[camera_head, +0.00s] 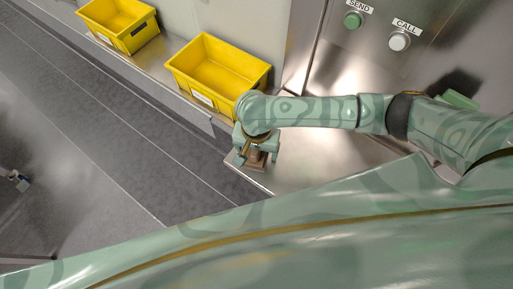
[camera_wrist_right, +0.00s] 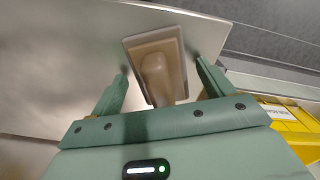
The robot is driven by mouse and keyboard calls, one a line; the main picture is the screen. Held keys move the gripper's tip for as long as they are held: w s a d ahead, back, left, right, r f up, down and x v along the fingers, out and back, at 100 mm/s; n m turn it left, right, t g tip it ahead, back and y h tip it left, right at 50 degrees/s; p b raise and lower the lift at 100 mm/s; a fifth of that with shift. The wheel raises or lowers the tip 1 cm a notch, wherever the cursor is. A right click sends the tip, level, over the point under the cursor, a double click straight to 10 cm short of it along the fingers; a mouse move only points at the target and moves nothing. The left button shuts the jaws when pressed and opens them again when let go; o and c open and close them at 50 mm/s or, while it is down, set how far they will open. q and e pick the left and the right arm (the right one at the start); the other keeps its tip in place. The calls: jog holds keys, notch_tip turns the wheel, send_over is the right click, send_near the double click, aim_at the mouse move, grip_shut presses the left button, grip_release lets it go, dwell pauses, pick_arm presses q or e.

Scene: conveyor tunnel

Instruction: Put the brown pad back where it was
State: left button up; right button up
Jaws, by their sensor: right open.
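The brown pad (camera_wrist_right: 174,41) lies on the steel ledge (camera_wrist_right: 75,55) near its edge. It looks like a flat rectangular block with a rounded raised grip on top. In the head view, part of the brown pad (camera_head: 257,161) shows below my right gripper (camera_head: 254,152), which hides the rest. My right gripper is open, with one finger on each side of the pad in the right wrist view (camera_wrist_right: 162,70). Clear gaps show between the fingers and the pad there. My left gripper is not in view.
Two yellow bins, a near one (camera_head: 213,62) and a far one (camera_head: 116,17), stand along the grey conveyor belt (camera_head: 110,130). A steel panel carries a green SEND button (camera_head: 353,20) and a white CALL button (camera_head: 399,41). Bare ledge lies right of the gripper.

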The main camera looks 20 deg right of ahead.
notch_tip(320, 180, up, 11)
jog(key=p, duration=0.5)
jog(key=shift+r, duration=0.55)
